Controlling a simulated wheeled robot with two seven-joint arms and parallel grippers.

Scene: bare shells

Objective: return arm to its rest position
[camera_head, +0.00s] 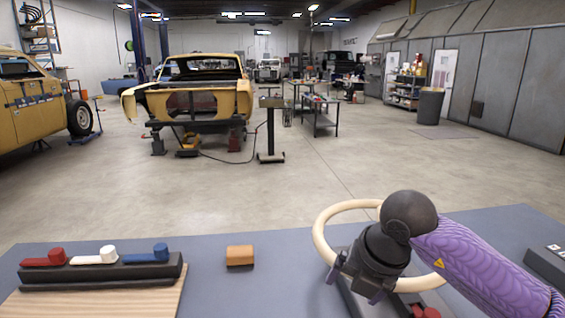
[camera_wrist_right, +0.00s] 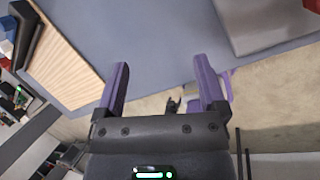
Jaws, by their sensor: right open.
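My right arm, with a purple sleeve and black joints, comes in from the right in the head view. My right gripper (camera_head: 354,286) hangs over the front right of the blue-grey table (camera_head: 235,287). In the right wrist view its two purple fingers (camera_wrist_right: 162,85) are spread apart, with nothing between them. A cream ring (camera_head: 325,222) shows behind the arm; the arm hides part of it, and I cannot tell what it rests on. My left gripper is not in view.
A black rack (camera_head: 100,273) with red, white and blue pieces stands on a wooden board (camera_head: 95,303) at left. An orange-brown block (camera_head: 240,255) lies mid-table. A grey tray (camera_wrist_right: 262,22) is partly under the gripper. A dark box (camera_head: 546,264) sits at the right edge.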

